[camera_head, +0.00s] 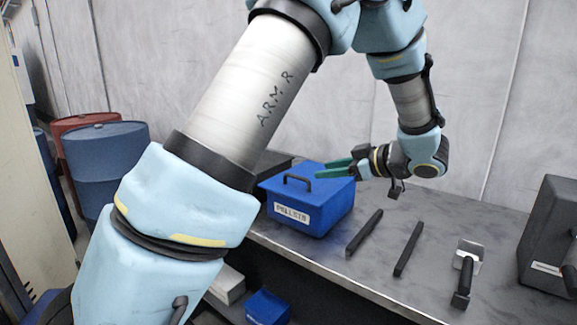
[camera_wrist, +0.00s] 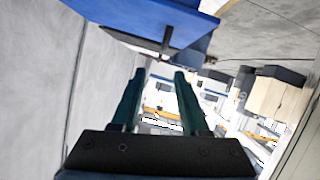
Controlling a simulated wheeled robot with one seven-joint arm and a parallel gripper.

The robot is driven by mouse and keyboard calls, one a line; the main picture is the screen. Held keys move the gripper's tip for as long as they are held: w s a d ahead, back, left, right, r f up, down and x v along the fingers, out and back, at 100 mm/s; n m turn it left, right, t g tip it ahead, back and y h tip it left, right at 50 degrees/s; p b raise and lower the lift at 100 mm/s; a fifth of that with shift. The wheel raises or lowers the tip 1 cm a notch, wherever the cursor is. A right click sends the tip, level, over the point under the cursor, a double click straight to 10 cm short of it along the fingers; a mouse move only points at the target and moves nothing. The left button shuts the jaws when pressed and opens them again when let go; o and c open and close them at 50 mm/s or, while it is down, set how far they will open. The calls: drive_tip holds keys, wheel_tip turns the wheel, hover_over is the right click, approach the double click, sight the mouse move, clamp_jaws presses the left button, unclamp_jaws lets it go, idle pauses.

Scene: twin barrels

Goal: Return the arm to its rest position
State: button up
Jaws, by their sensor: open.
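My arm (camera_head: 262,88) is bent, rising from the lower left, crossing the top of the head view and coming down on the right. My gripper (camera_head: 335,169) has green fingers that point left, over the lid of the blue box in the head view. In the wrist view the two fingers of my gripper (camera_wrist: 158,88) stand apart with nothing between them. The blue box (camera_head: 310,203) has a dark handle and a label reading PELLETS. It stands on the grey bench, and part of it shows at the top of the wrist view (camera_wrist: 150,22).
Two dark bars (camera_head: 364,231) (camera_head: 408,249) and a scraper-like tool (camera_head: 466,270) lie on the bench (camera_head: 330,262). A dark case (camera_head: 550,235) stands at the right. Blue (camera_head: 103,160) and red (camera_head: 84,121) barrels stand at the left. A pale wall (camera_head: 480,80) is behind.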

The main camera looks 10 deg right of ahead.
drive_tip(key=w+a+m+h, duration=0.2)
drive_tip(key=w+a+h, duration=0.1)
drive_tip(key=w+a+m+h, duration=0.2)
drive_tip(key=w+a+h, duration=0.1)
drive_tip(key=w, duration=0.1)
drive_tip(key=w+a+m+h, duration=0.2)
drive_tip(key=w+a+h, duration=0.1)
drive_tip(key=shift+w+r+m+t, duration=0.25)
drive_tip(key=shift+r+m+t, duration=0.05)
drive_tip(key=shift+r+m, duration=0.1)
drive_tip(key=s+a+f+m+g, duration=0.2)
drive_tip(key=s+a+f+g, duration=0.2)
drive_tip(key=s+a, duration=0.5)
drive_tip(key=s+a+f+m+g, duration=0.2)
drive_tip(key=s+a+f+g, duration=0.3)
drive_tip(key=s+a, duration=0.4)
drive_tip(key=shift+s+a+f+m+g, duration=0.15)
drive_tip(key=shift+s+a+m+g, duration=0.2)
drive_tip(key=shift+s, duration=1.45)
